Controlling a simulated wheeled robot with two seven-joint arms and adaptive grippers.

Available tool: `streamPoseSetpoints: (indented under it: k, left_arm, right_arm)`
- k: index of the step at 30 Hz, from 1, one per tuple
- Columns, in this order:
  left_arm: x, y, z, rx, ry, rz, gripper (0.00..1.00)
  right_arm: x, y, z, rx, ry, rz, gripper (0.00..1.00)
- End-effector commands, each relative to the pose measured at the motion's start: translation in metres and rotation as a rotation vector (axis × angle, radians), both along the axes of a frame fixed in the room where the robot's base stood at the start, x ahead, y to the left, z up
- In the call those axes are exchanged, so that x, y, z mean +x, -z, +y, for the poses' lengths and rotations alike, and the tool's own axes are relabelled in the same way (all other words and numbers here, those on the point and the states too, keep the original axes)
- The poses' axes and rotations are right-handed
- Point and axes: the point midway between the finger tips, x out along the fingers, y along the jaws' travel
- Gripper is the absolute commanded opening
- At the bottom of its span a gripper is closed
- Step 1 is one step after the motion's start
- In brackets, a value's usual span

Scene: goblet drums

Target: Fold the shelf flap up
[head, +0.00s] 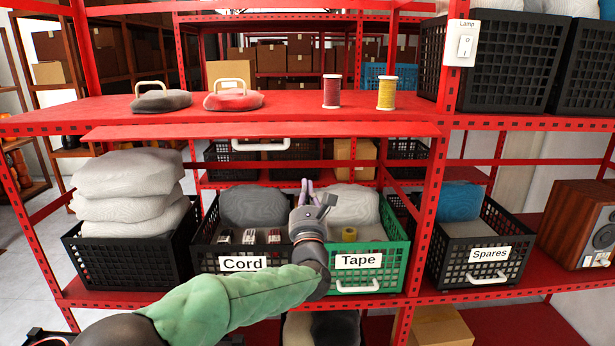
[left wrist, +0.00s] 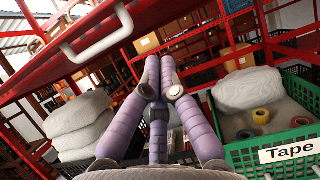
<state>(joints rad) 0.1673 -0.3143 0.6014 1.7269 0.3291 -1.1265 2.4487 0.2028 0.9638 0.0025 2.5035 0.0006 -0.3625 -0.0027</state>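The shelf flap (head: 180,131) is a long red panel along the front of the upper red shelf. It sits low at the shelf's front, and a white bar handle (head: 260,146) shows just under its edge. The handle also shows large at the upper left of the left wrist view (left wrist: 98,34). My left gripper (head: 306,186) has purple fingers pointing up, below and right of the handle, apart from the flap. The fingers are close together with nothing seen between them; whether they are open is unclear. My right gripper is not in view.
Two weights (head: 233,100) and two thread spools (head: 386,93) stand on the upper shelf. Below are the Cord crate (head: 205,257), the green Tape crate (head: 397,265), the Spares crate (head: 490,268) and a crate of stacked sacks (head: 128,182). A red upright (head: 425,215) stands right of the flap.

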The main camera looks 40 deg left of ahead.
Motion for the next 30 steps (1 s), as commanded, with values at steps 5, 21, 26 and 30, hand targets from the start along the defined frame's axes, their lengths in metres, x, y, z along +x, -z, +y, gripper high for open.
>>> streamPoseSetpoints:
  k: [5,21,26,30]
  left_arm:
    - [0.023,-0.013,0.019,0.000,0.000,0.004,0.00]
    - [0.057,-0.066,0.047,0.002,0.002,0.003,0.00]
    - [0.056,-0.073,0.045,0.002,0.003,0.005,0.00]
    - [0.055,-0.074,0.045,0.002,0.003,0.005,0.00]
  right_arm:
    - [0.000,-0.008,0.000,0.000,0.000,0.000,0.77]
    - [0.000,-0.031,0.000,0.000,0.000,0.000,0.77]
    - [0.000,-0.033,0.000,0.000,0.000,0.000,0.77]
    - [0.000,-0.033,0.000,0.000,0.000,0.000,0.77]
